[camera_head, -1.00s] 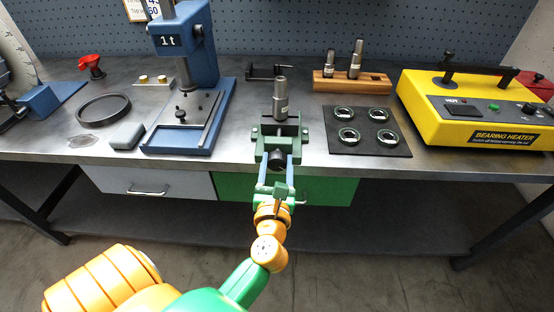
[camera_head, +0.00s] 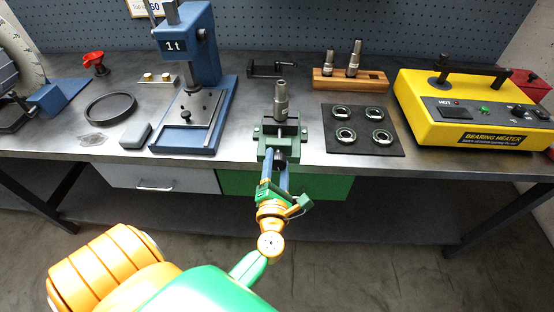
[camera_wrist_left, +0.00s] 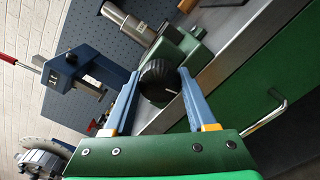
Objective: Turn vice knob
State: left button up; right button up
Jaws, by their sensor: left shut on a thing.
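The green vice (camera_head: 268,145) stands at the front edge of the bench, with a grey metal shaft (camera_head: 281,98) upright in it. Its black ribbed knob (camera_head: 280,158) faces the front and is partly hidden by my fingers in the head view. In the left wrist view the knob (camera_wrist_left: 158,84) sits between the two blue fingers. My left gripper (camera_head: 277,164) is shut on the knob, one finger on each side; it also shows in the left wrist view (camera_wrist_left: 159,74). My right gripper is not in view.
A blue press (camera_head: 215,100) stands left of the vice. A black mat (camera_head: 365,145) with several bearings and a yellow bearing heater (camera_head: 430,115) lie to the right. A wooden block (camera_head: 350,84) holding shafts is behind. The bench has bare room around the vice.

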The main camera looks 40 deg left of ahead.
pick_arm(q)
jog(key=shift+m, duration=0.3)
dwell(1.3)
jog(key=o, duration=1.4)
jog(key=shift+c, duration=0.2)
jog(key=b+v, duration=0.1)
jog(key=v, duration=0.6)
jog(key=shift+b, duration=0.3)
